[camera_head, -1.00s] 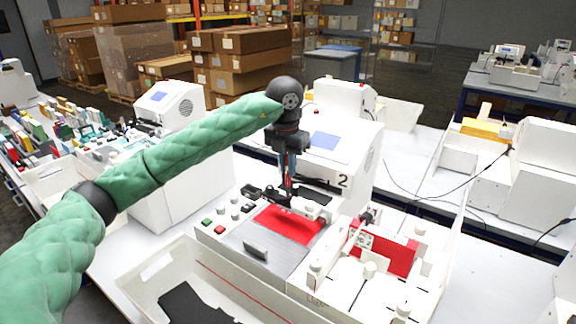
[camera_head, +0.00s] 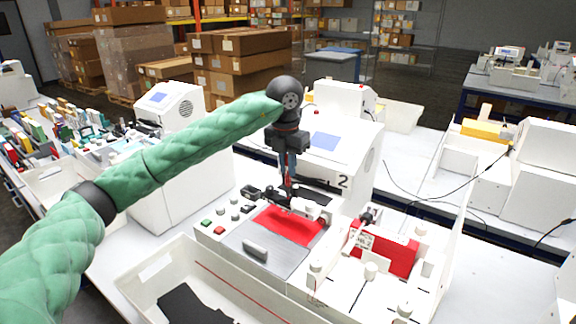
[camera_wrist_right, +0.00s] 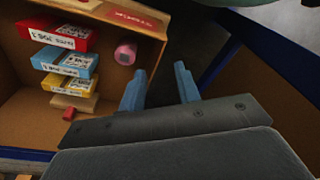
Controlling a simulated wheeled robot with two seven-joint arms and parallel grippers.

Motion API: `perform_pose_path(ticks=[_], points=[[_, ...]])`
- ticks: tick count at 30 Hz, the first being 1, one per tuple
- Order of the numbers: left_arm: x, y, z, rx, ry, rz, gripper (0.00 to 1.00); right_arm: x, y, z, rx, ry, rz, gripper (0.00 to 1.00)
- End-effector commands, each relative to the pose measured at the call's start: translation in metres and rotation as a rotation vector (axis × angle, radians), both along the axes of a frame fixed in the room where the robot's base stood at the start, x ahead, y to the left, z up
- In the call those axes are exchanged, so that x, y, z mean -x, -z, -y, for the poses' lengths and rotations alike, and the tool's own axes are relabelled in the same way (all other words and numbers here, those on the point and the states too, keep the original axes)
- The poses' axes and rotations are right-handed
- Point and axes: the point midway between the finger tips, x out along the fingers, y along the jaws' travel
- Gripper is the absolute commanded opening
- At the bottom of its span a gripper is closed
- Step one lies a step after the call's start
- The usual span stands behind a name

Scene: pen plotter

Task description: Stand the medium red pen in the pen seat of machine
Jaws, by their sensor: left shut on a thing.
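The machine marked 2 (camera_head: 340,150) is a white plotter with a red sheet (camera_head: 287,226) on its bed. My left gripper (camera_head: 288,178) points down over the plotter's dark carriage (camera_head: 270,196). It is shut on the red pen (camera_head: 288,183), which is upright and mostly hidden by the fingers. The pen's lower end is at the carriage, where the pen seat is too small to make out. I cannot tell whether the pen is inside the seat. My right gripper (camera_wrist_right: 160,90) shows in the right wrist view, with its blue fingers apart and nothing between them.
A white tray (camera_head: 215,275) stands in front of the plotter. A white fixture with a red block (camera_head: 395,255) is on its right. In the right wrist view, an orange-brown box (camera_wrist_right: 25,120) holds red, blue and yellow packs and a pink cylinder (camera_wrist_right: 125,53) beside the right fingers.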

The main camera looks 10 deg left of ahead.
Motion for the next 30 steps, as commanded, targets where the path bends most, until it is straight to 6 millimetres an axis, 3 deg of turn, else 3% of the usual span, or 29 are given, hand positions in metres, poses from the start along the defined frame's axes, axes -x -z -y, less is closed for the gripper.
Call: perform_pose_path(ticks=[30], points=[[0.0, 0.0, 0.0, 0.0, 0.0, 0.0, 0.0, -0.004, -0.02, -0.004, -0.004, 0.001, -0.004, 0.33]])
